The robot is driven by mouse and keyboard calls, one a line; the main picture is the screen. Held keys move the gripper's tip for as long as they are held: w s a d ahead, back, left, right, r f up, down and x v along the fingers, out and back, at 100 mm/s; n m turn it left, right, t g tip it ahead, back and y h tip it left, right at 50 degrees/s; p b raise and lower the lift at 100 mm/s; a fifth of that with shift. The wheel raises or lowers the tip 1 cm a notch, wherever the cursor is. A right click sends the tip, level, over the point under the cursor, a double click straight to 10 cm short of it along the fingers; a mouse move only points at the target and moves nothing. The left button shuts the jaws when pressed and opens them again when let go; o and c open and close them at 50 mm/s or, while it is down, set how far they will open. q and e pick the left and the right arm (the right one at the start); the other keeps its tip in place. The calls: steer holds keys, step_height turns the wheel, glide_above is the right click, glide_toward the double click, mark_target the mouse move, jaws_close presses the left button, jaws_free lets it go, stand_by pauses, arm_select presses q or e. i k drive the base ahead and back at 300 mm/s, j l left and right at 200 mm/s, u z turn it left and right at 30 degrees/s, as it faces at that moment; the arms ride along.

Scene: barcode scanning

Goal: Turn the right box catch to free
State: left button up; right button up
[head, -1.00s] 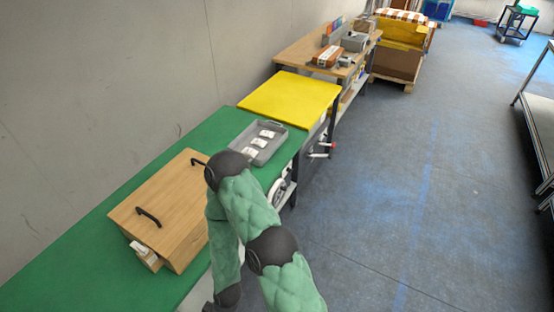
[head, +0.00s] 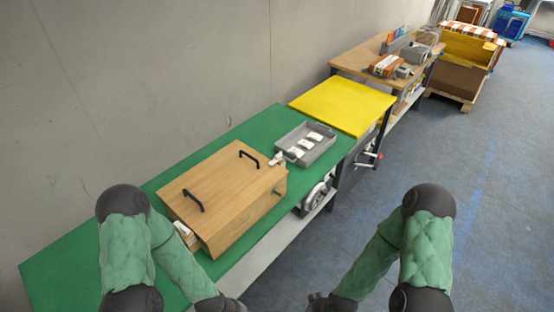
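A wooden box (head: 226,188) with two black handles on its lid sits on the green table. A white catch (head: 277,159) shows at its right end, the far end. Another white catch (head: 184,231) shows at its left end. How each catch is turned is too small to tell. My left gripper (head: 222,305) is at the bottom edge, mostly cut off. My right gripper (head: 322,302) is also at the bottom edge, dark and partly cut off. Both are well apart from the box, in front of the table, and their fingers cannot be made out.
A grey tray (head: 306,145) with several white items stands beyond the box's right end. The green table top (head: 75,262) is clear at the left. A yellow table (head: 343,104) and a wooden bench (head: 352,59) follow at the back. Floor (head: 500,190) at the right is open.

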mark_target(278, 157)
steer(key=u, duration=0.55)
steer(key=i+l+u, duration=0.2)
steer(key=l+u, duration=0.25)
steer(key=i+l+u, duration=0.1)
steer(key=l+u, duration=0.25)
steer(key=u, duration=0.15)
steer(key=l+u, duration=0.45)
